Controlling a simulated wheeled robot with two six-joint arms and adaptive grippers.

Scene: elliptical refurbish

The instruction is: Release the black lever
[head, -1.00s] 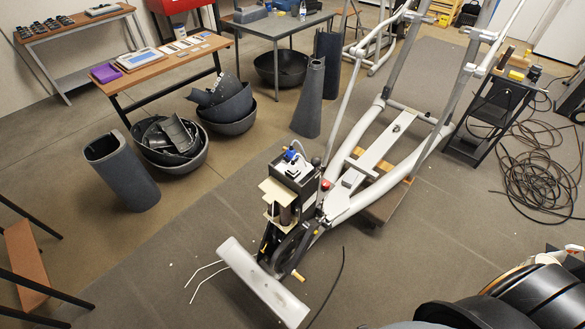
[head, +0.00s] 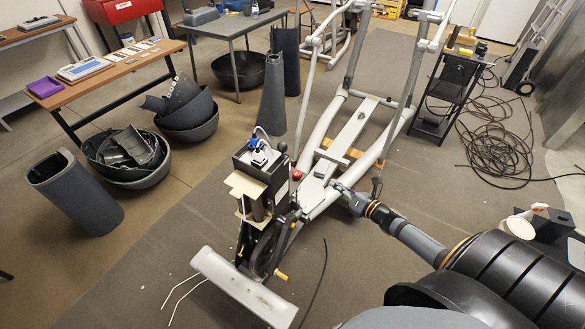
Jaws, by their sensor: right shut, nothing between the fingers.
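The elliptical machine (head: 345,142) stands on the grey mat, with a dark mechanism box (head: 262,165) at its near end. A small upright black-topped lever (head: 282,148) shows at the right of the box, close to a red knob (head: 297,174); whether this is the task's black lever I cannot tell for sure. My right gripper (head: 336,187) reaches in from the lower right over the machine's rail. It is shut and empty, to the right of the red knob and apart from the lever. My left gripper is out of view.
A wooden bench (head: 110,72) and grey table (head: 235,28) stand at the back left. Black bowls (head: 130,178) of parts and a dark tube (head: 75,192) are on the floor. A black cart (head: 445,95) and coiled cables (head: 495,150) lie right. Mat right of the machine is partly clear.

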